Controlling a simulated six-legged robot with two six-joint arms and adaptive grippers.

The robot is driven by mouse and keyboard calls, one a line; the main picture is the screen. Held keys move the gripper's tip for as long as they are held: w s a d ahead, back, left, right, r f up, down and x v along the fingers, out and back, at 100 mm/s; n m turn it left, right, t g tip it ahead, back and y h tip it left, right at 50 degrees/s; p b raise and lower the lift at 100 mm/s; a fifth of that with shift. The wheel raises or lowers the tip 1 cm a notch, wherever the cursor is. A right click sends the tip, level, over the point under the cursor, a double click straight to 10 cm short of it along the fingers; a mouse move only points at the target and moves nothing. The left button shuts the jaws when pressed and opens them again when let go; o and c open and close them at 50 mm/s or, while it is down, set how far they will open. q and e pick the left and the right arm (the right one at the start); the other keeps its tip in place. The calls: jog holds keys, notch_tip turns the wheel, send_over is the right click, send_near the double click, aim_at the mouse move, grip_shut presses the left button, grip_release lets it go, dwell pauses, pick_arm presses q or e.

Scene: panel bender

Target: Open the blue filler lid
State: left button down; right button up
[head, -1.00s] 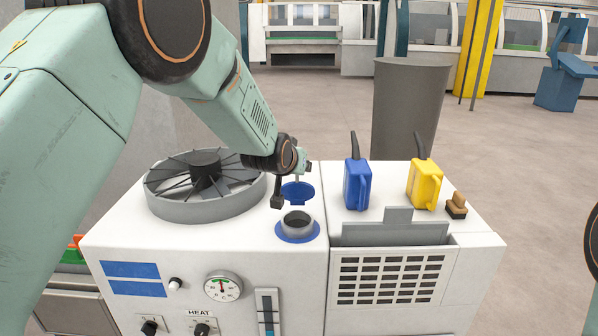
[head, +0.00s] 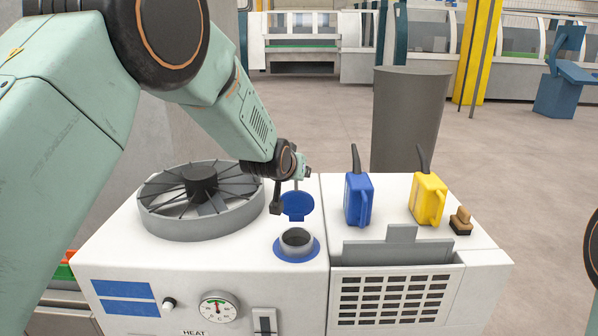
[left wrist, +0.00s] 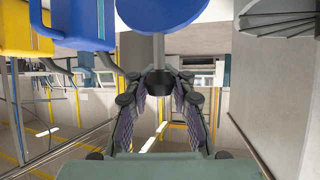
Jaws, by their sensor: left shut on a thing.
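The blue filler lid (head: 297,205) stands raised behind the filler neck (head: 296,243), with its round face turned toward the head camera. The neck's dark opening shows, ringed by a blue collar. My left gripper (head: 300,172) is just above and behind the lid, its fingers partly hidden in the head view. In the left wrist view the lid (left wrist: 165,12) is at the top, with a grey stem running to a dark knob (left wrist: 158,83). The left gripper (left wrist: 159,88) is shut on this knob. My right gripper is out of view.
A round fan (head: 201,200) sits left of the filler on the white machine top. A blue can (head: 359,199), a yellow can (head: 427,198) and a brown-handled brush (head: 461,222) stand to the right. A grey bin (head: 407,120) is behind the machine.

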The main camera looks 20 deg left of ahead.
pick_arm(q)
jog(key=shift+w+a+r, duration=0.1)
jog(key=shift+r, duration=0.2)
jog(key=c, duration=1.6)
grip_release()
jog(key=shift+c, duration=0.2)
jog(key=o, duration=0.5)
jog(key=shift+s+a, duration=0.2)
jog(key=shift+s, duration=0.15)
jog(key=shift+c, duration=0.2)
jog(key=shift+o, duration=0.4)
jog(key=shift+w+d+f, duration=0.25)
jog(key=v, duration=1.2)
jog(key=shift+s, duration=0.15)
